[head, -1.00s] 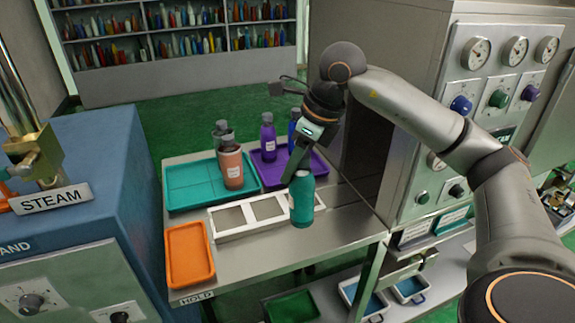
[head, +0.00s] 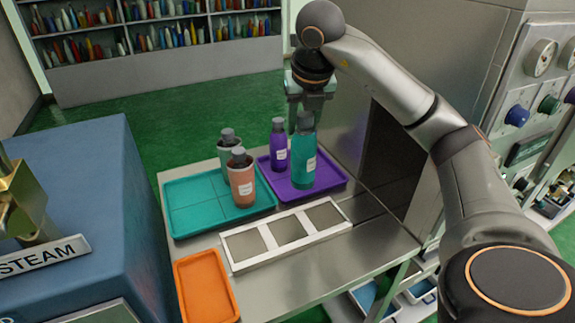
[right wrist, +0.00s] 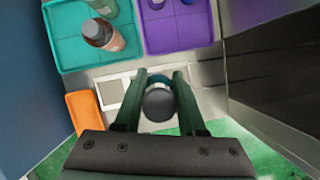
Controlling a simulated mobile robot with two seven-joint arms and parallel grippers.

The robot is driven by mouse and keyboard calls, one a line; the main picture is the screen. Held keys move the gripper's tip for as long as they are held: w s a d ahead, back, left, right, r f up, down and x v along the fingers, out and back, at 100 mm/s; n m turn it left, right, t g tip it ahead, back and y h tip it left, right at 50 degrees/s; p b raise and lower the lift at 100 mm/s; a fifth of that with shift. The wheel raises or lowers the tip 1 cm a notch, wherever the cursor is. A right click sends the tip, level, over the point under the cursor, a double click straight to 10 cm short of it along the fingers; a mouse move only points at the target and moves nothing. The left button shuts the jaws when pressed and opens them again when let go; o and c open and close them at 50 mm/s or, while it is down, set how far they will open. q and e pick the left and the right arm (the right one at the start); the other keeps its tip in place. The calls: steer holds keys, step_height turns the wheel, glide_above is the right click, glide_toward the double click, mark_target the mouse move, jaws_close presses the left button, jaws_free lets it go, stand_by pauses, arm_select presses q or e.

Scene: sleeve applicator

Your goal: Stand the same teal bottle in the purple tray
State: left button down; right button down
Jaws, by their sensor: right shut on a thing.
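The teal bottle (head: 303,165) is upright, with a white label. My right gripper (head: 306,115) is shut on it near its top and points down. In the head view the bottle overlaps the purple tray (head: 328,183); I cannot tell whether its base touches the tray. In the right wrist view the bottle's dark cap (right wrist: 158,103) is between the fingers, and the purple tray (right wrist: 180,35) lies beyond it. A purple bottle (head: 279,150) stands in the tray, left of the teal one. My left gripper is not in view.
A teal tray (head: 187,205) to the left holds a salmon bottle (head: 241,182) and a grey-green bottle (head: 226,152). A white three-slot rack (head: 262,230) lies in front, its slots empty. An orange tray (head: 206,288) is at front left. The machine wall (head: 345,120) rises on the right.

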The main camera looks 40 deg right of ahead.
steer(key=shift+w+d, duration=0.1)
steer(key=shift+w, duration=0.25)
steer(key=w+d+f+p, duration=0.2)
steer(key=w+d+f, duration=0.7)
steer(key=f, duration=0.3)
steer(key=shift+w+d+f, duration=0.2)
steer(key=shift+w+f, duration=0.2)
steer(key=shift+w, duration=0.05)
steer(key=shift+c, duration=2.4)
jaws_free()
steer(key=shift+f, duration=0.15)
